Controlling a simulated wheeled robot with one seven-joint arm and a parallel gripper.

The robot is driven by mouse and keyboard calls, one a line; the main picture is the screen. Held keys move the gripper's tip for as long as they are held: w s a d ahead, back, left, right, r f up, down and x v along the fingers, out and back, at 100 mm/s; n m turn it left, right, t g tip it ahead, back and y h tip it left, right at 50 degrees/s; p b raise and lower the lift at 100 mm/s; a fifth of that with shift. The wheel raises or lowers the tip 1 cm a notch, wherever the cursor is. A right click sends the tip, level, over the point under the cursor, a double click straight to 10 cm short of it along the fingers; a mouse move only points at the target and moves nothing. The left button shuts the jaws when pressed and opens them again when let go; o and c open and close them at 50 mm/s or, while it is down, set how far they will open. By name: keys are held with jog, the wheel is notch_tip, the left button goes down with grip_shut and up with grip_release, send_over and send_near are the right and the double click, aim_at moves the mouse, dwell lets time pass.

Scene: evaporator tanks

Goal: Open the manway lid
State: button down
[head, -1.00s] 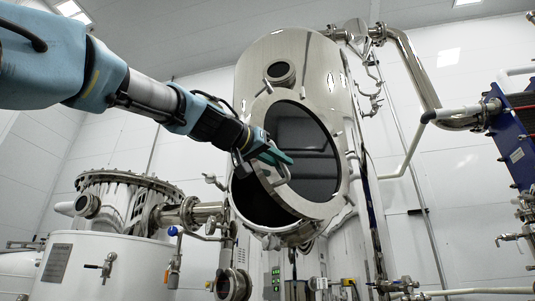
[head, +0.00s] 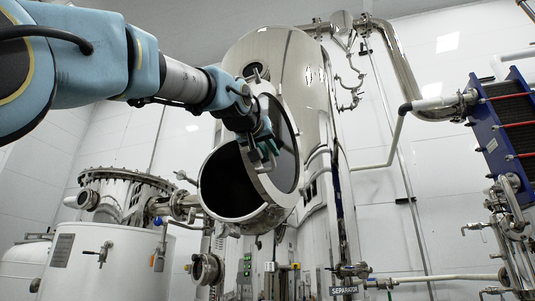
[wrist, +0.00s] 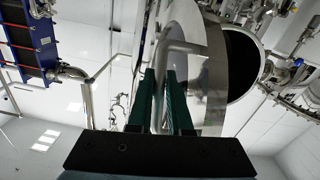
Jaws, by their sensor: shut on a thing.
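The manway lid (head: 287,158) is a round steel-rimmed disc with a dark, glossy middle, on the front of a tall steel tank (head: 290,65). It stands ajar, swung out toward the right, and the dark manway opening (head: 228,185) shows at its left. My gripper (head: 266,150) is at the lid's outer face, shut on the lid's handle. In the wrist view, the gripper's teal fingers (wrist: 160,78) close around the bent steel handle (wrist: 185,46). The lid (wrist: 205,85) lies just right of them, with the dark opening (wrist: 240,62) beyond.
A flanged vessel (head: 125,195) and a white tank (head: 105,262) stand at the left. A blue plate heat exchanger (head: 505,130) is at the right. Pipes (head: 400,60) run along the tank's right side. Small valves (head: 355,270) sit low at the front.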

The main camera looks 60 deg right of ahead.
jog(key=shift+s+d, duration=0.15)
jog(key=shift+s, duration=0.15)
jog(key=c, duration=0.8)
grip_release()
jog(key=shift+c, duration=0.2)
jog(key=b+v, duration=0.5)
jog(key=v, duration=0.5)
jog(key=shift+s+a+b, duration=0.2)
jog(key=shift+a+b, duration=0.1)
